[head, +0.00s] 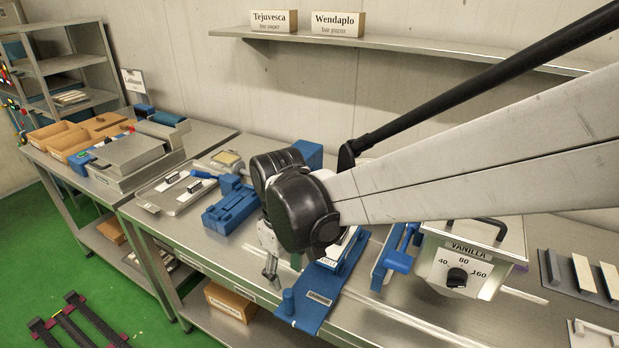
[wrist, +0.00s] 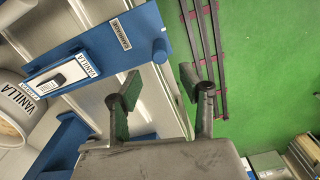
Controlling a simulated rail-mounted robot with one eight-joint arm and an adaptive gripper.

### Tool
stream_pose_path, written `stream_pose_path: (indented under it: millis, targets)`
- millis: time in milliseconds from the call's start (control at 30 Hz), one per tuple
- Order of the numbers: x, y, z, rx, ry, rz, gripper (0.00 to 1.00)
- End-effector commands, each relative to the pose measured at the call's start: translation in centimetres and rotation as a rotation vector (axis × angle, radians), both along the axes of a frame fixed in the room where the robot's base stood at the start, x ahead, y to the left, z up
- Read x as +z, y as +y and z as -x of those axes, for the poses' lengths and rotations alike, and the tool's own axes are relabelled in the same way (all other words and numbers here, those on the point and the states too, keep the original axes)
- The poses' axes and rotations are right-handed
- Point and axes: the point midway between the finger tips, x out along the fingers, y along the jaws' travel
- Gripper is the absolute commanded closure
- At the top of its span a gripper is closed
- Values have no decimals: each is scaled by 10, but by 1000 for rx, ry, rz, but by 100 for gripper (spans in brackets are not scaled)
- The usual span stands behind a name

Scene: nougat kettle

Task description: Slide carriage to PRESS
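A blue sliding plate with a small dark label and an upright blue peg (head: 287,303), which looks like the carriage, reaches over the bench's front edge below my arm. In the wrist view its blue surface (wrist: 138,20) is at the top, with the peg (wrist: 160,50) at its end. In the head view my gripper (head: 271,266) hangs left of the peg, partly hidden by my wrist. I cannot read a PRESS mark.
A VANILLA kettle box with a dial (head: 457,277) stands to the right on the steel bench. A blue fixture (head: 230,208) and a metal tray (head: 165,197) are to the left. A cardboard box (head: 230,301) sits on the lower shelf.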

Motion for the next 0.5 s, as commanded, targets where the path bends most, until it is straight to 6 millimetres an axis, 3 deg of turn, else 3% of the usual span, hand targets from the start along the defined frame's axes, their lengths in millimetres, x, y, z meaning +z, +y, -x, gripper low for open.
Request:
stream_pose_path:
  millis: [500]
  targets:
    - [-86,0,0,-2,-1,-1,61]
